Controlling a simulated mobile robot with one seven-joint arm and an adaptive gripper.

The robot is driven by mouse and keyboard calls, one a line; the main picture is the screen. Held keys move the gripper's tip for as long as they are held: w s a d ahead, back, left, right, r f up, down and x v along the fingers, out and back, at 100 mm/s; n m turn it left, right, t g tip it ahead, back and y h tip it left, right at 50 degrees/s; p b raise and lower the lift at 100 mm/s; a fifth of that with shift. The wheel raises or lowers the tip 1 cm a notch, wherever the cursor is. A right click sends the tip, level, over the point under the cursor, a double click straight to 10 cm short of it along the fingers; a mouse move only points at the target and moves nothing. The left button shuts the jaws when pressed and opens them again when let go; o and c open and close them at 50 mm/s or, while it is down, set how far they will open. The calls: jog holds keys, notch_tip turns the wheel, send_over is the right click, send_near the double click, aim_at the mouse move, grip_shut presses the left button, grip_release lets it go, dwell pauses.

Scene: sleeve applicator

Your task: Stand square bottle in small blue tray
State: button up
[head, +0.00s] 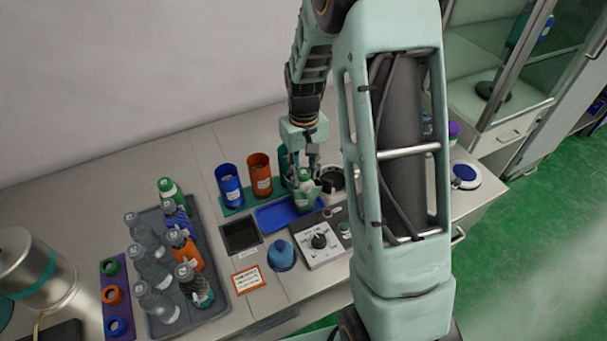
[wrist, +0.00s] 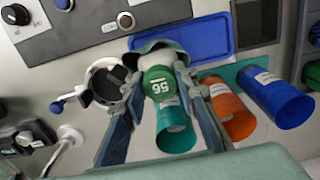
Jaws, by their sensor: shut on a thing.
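The small blue tray (head: 268,217) lies on the bench in front of the coloured cups; it also shows in the wrist view (wrist: 208,38). My gripper (head: 306,180) is over the tray's right end, shut on a bottle with a green cap (head: 304,173). In the wrist view the cap (wrist: 160,84), marked 56, sits between the fingers of my gripper (wrist: 161,76). The bottle's grey-green body (head: 306,201) looks roughly upright. The fingers and cap hide part of it, and I cannot tell whether its base touches the tray.
Blue (head: 230,187) and orange (head: 260,177) cups stand behind the tray, with a teal cup (wrist: 174,130) beside them. A grey tray (head: 157,324) of several bottles is at left.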

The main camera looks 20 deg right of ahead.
jog(key=shift+f, duration=0.15)
jog(key=o, duration=1.1)
jog(key=shift+c, duration=0.2)
notch_tip(320, 180, up, 13)
jog(key=shift+f+b, duration=0.2)
jog(key=shift+b, duration=0.1)
